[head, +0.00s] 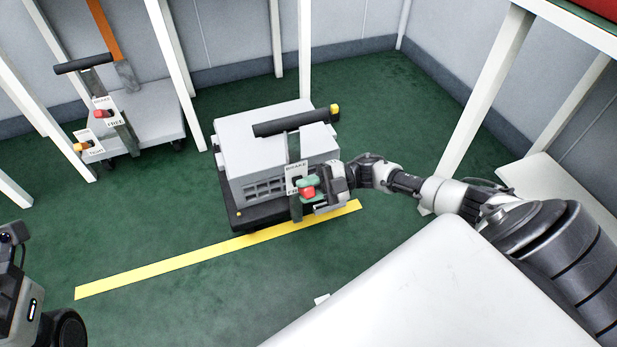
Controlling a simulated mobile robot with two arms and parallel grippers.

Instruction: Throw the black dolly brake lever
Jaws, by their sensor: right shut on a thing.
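The black dolly (262,213) stands at the middle of the green floor, with a grey crate (262,140) on its deck and a black push bar (290,123) above. Its brake lever has a red knob (308,192) in front of the upright post, below the BRAKE label and close to the FREE label, which is partly hidden. My right gripper (307,193) is shut on the red knob, with its greenish fingertips above and below it. Part of my left arm shows at the lower left edge; its gripper fingers cannot be made out.
A grey cart (155,115) with its own black bar, BRAKE and FREE labels and red and orange knobs stands at the upper left. White posts stand around both carts. A yellow floor strip (170,268) runs past the dolly's front. A large white surface (430,290) fills the lower right.

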